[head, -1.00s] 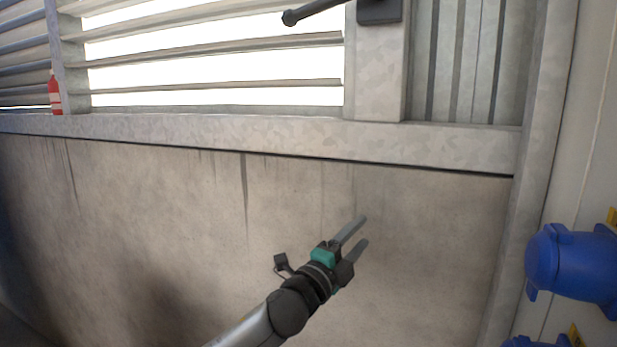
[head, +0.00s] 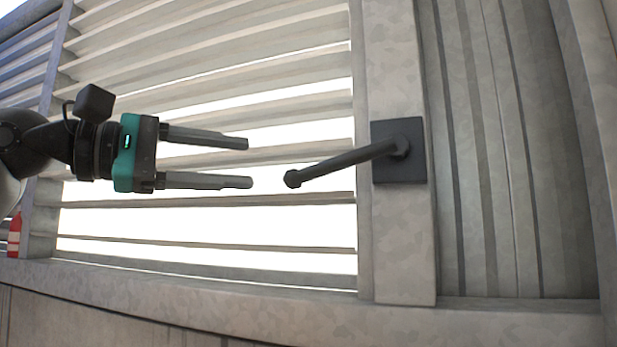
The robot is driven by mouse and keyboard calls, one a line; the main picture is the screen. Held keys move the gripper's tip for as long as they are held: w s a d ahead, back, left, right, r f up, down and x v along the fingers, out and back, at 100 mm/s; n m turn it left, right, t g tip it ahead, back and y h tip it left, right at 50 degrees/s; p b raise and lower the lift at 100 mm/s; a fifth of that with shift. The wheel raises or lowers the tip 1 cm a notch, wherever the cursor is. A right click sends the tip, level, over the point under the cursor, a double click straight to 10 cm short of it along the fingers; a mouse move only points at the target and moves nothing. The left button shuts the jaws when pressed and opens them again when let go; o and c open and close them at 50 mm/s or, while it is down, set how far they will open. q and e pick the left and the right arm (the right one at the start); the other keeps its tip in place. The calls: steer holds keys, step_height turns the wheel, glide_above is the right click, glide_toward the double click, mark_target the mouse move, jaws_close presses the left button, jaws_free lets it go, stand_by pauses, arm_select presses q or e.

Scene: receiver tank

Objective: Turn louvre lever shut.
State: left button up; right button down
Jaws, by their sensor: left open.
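The louvre lever (head: 345,162) is a dark grey bar with a knobbed end. It runs left and slightly down from its pivot on a dark square plate (head: 399,170), fixed to a pale metal post. The louvre slats (head: 210,200) behind are tilted, with bright gaps between them. My left gripper (head: 250,163) comes in from the left, open and empty, its two fingers pointing right. Its fingertips are just left of the lever's knobbed end, apart from it in the picture. My right gripper is not in view.
A metal sill (head: 200,297) runs below the louvre. A red and white object (head: 14,237) stands at the far left, partly cut off. Ribbed metal cladding (head: 495,150) lies right of the post. The space around the lever looks clear.

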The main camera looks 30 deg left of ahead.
mark_target(308, 169)
arm_select(q)
steer(key=shift+y, duration=0.4)
steer(key=p+x, duration=0.2)
steer(key=x, duration=0.2)
steer(key=p+x, duration=0.1)
steer(key=x, duration=0.3)
steer(key=a+p+x, duration=0.1)
steer(key=p+x, duration=0.1)
steer(key=x, duration=0.2)
steer(key=shift+w+r+p, duration=0.3)
steer(key=shift+w, duration=0.2)
steer(key=shift+w+d, duration=0.25)
steer(key=shift+w, duration=0.3)
steer(key=shift+f, duration=0.1)
steer(key=shift+c, duration=0.4)
jaws_close()
